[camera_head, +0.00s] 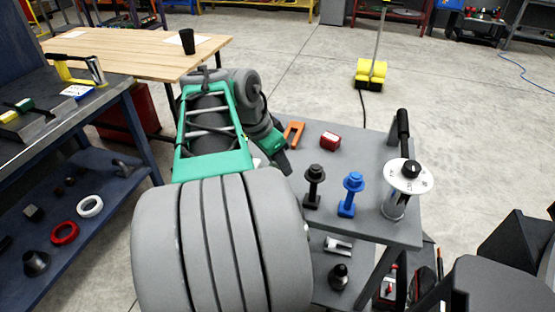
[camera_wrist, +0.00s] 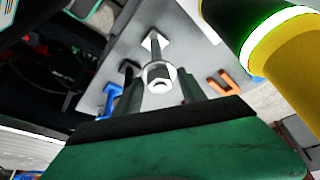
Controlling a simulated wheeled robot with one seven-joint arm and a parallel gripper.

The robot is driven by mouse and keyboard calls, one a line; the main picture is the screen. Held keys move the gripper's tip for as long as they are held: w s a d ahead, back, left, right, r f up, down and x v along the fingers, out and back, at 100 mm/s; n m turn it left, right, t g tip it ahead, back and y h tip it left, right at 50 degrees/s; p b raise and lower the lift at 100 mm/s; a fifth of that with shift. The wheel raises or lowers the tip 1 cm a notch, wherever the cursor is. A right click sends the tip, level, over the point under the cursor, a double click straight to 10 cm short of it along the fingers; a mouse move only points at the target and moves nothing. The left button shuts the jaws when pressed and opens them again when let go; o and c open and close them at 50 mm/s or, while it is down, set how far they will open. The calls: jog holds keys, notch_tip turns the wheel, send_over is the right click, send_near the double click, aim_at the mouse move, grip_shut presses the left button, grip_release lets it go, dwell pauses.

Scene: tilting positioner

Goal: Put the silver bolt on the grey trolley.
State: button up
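The silver bolt (camera_wrist: 160,78) is in the wrist view, its hex head between the two dark fingers of my gripper (camera_wrist: 160,92). The fingers lie close along both sides of the head and seem shut on it. Its shank runs away from the camera to a squarish end, seen against the grey trolley top (camera_wrist: 190,60). I cannot tell whether that end touches the trolley. In the head view my gripper (camera_head: 280,150) is at the left side of the grey trolley (camera_head: 360,150), and my arm hides the silver bolt.
On the trolley stand a black bolt (camera_head: 313,187), a blue bolt (camera_head: 350,195) and a disc-topped device (camera_head: 407,178). An orange bracket (camera_head: 293,134) and a red box (camera_head: 330,141) lie near the gripper. A wooden table (camera_head: 120,50) is at the back left.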

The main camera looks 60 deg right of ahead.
jog(key=o, duration=0.4)
jog(key=p+v, duration=0.5)
jog(key=v, duration=0.7)
jog(key=w+a+f+n+t, duration=0.3)
jog(key=w+a+f+n, duration=0.3)
jog(key=w+a+n, duration=0.65)
jog(key=a+f+n+y, duration=0.1)
jog(key=a+f+n, duration=0.1)
jog(key=a, duration=0.4)
jog(key=a+f+n+t+y, duration=0.1)
jog(key=a+f+n, duration=0.2)
jog(key=a+n, duration=0.2)
jog(key=a+f+n+t+y, duration=0.1)
jog(key=a+n, duration=0.3)
jog(key=a, duration=0.5)
jog(key=shift+w+a+f+y, duration=0.1)
jog(key=shift+f+y, duration=0.15)
jog(key=shift+f, duration=0.15)
jog(key=shift+w+a+f+y, duration=0.1)
jog(key=shift+f+y, duration=0.15)
jog(key=shift+f, duration=0.15)
